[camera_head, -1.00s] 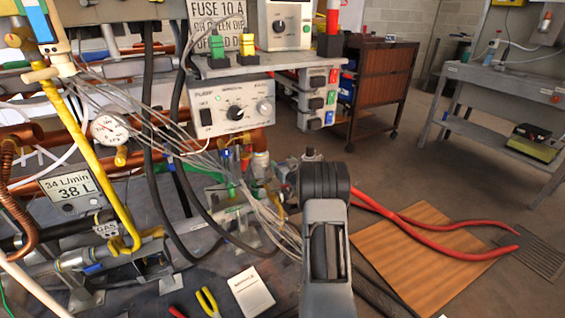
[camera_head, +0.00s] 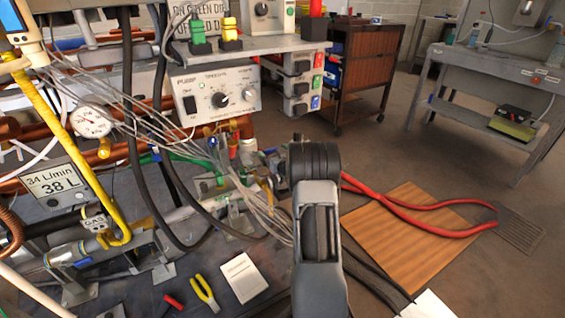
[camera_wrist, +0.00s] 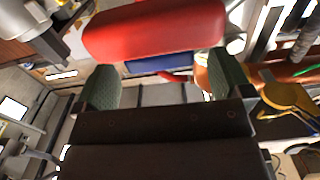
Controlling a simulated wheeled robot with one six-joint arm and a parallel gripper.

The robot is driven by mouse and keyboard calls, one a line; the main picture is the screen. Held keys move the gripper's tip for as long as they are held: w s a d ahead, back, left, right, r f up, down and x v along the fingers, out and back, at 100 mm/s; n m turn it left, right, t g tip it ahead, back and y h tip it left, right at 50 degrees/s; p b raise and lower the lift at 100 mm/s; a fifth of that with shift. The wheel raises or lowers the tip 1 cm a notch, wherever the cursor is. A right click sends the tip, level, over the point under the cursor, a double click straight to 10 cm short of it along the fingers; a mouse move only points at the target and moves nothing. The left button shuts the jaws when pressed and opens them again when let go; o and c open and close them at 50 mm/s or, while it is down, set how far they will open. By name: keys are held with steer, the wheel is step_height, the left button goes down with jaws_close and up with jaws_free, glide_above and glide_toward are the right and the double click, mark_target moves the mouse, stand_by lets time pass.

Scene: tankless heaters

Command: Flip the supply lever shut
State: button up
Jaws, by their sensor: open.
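A thick, rounded red bar (camera_wrist: 155,28) lies across the top of the wrist view, just beyond the fingertips. I cannot tell for sure whether it is the supply lever. My gripper (camera_wrist: 165,80) is open, its two dark green finger pads apart, with nothing held between them. The red bar overlaps the line of the tips; I cannot tell whether they touch. A yellow handle-like part (camera_wrist: 288,95) is to the right of the right finger. In the head view my own arm hides the gripper, and no supply lever can be made out there with certainty.
A pump control box (camera_head: 218,95), pressure gauge (camera_head: 93,121), flow display (camera_head: 53,183) and yellow pipe (camera_head: 75,140) crowd the left. Loose thin cables hang near my arm. Yellow pliers (camera_head: 205,293) and a white booklet (camera_head: 243,277) lie on the bench.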

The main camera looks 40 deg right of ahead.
steer(key=s+a+p, duration=0.1)
steer(key=s+p, duration=0.1)
steer(key=s, duration=0.9)
steer(key=shift+s+a+p, duration=0.2)
steer(key=shift+a+p, duration=0.1)
